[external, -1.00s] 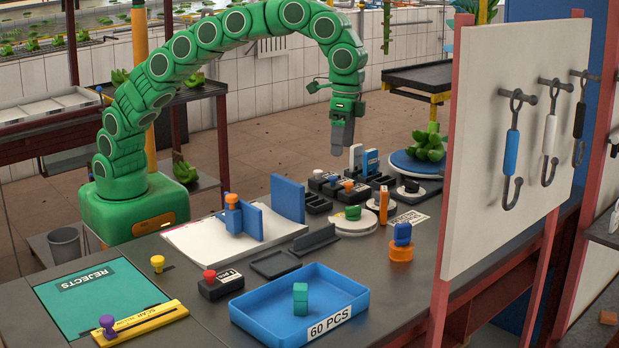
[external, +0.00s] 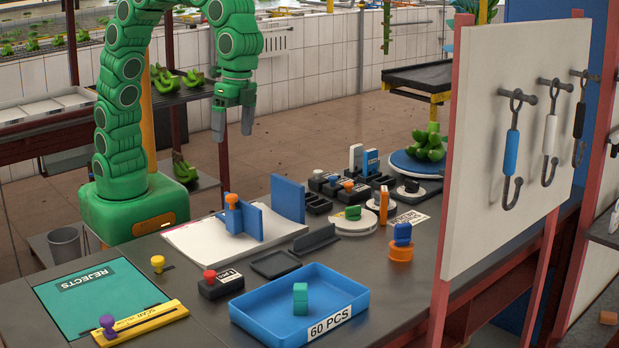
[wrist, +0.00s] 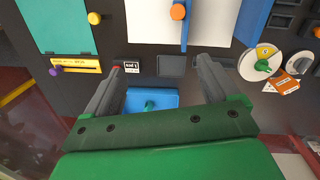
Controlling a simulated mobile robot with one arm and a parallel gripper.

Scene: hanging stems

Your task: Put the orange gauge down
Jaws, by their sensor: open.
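A blue tray (external: 258,320) with a green block stands at the front. A blue upright divider (external: 288,199) and small blocks crowd the bench's middle and back. A blue piece sits on an orange disc (external: 401,254). A white panel (external: 500,180) stands at the right.

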